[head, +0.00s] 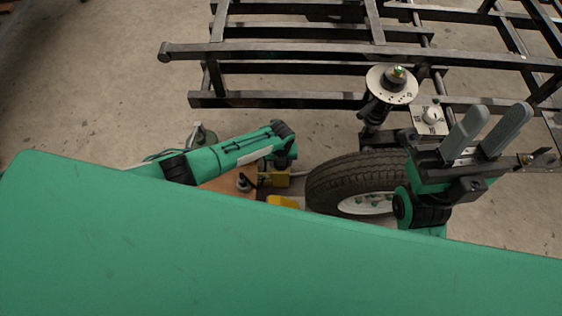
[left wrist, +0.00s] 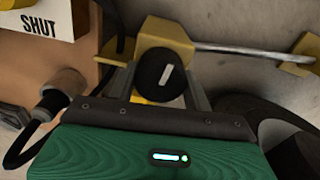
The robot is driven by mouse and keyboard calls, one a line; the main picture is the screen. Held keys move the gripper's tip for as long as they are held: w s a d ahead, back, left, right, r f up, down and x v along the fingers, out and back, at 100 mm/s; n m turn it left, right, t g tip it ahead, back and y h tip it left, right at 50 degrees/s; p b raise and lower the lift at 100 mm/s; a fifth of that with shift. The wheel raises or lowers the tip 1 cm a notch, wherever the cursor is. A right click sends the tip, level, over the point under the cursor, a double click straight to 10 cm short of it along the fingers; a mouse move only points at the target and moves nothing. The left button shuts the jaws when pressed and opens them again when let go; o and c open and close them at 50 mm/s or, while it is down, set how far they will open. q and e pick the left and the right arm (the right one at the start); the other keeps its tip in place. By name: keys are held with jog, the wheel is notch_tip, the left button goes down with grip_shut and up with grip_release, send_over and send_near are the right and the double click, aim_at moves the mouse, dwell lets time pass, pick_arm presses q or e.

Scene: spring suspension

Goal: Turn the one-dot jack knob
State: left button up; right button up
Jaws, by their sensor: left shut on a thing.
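A round black knob (left wrist: 160,75) with a white bar on its face sits on a yellow jack block (left wrist: 168,38) in the left wrist view. I cannot make out any dot marking. My left gripper (left wrist: 159,84) is shut on this knob, with one finger on each side. In the head view, yellow jack parts (head: 280,179) show just below the end of my left arm, and the left fingers are hidden. My right gripper (head: 486,130) is open and empty, fingers up, at the right beside the tire.
A tire (head: 355,183) lies right of the jack. A black frame (head: 300,52) spans the back. A strut with a round plate (head: 392,85) and a panel with a white knob (head: 431,120) stand near my right gripper. A wooden board marked SHUT (left wrist: 68,45) is beside the jack.

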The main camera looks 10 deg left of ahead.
pick_arm(q)
jog(key=shift+s+m, duration=0.1)
jog(key=shift+m, duration=0.3)
jog(key=o, duration=0.9)
jog(key=shift+c, duration=0.2)
jog(key=shift+o, duration=0.6)
